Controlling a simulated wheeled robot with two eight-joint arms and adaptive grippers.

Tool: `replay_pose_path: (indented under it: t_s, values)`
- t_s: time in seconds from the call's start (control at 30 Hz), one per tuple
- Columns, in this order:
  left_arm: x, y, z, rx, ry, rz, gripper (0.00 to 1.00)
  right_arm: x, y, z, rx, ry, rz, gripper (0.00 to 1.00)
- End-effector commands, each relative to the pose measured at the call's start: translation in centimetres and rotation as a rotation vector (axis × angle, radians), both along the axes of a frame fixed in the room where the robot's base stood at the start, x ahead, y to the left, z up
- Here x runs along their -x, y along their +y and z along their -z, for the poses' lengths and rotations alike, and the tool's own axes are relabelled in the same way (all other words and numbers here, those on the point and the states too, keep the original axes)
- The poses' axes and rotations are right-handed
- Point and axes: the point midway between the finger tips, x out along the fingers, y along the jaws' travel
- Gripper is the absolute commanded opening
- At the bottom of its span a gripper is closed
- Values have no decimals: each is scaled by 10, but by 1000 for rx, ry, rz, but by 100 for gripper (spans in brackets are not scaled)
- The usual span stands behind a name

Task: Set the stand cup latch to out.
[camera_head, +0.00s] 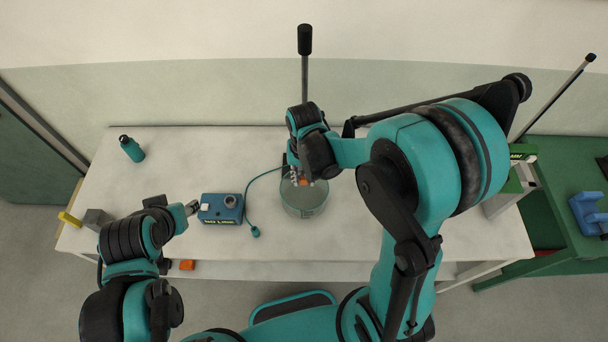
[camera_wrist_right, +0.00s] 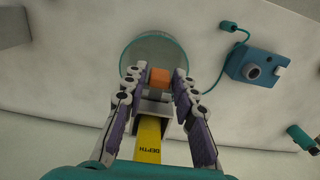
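A round grey-green cup with a teal rim (camera_head: 305,209) stands on the white table, and it also shows in the right wrist view (camera_wrist_right: 150,46). A small orange block (camera_wrist_right: 160,77), perhaps the latch, sits at its near side above a grey mount and a yellow strip marked DEPTH (camera_wrist_right: 150,138). My right gripper (camera_wrist_right: 157,76) is open, one finger on each side of the orange block, with narrow gaps showing. In the head view the right gripper (camera_head: 304,179) covers part of the cup's back side. My left gripper (camera_head: 191,208) is beside the blue box, its fingers too small to read.
A grey block (camera_head: 97,219) and a yellow piece (camera_head: 69,219) are at the left edge. A green table (camera_head: 550,215) stands right.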

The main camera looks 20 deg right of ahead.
Motion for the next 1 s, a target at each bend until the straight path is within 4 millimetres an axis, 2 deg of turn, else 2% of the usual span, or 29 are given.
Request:
replay_pose_path:
  t_s: [0.33, 0.47, 0.8, 1.0]
  values:
    - [0, 0, 0, 0, 0, 0, 42, -1, 0, -1, 1, -4, 0, 43]
    - [0, 0, 0, 0, 0, 0, 42, -1, 0, -10, 1, -4, 0, 43]
    - [0, 0, 0, 0, 0, 0, 42, 0, 0, -78, 1, -4, 0, 43]
    - [0, 0, 0, 0, 0, 0, 42, 0, 0, -109, 1, -3, 0, 43]
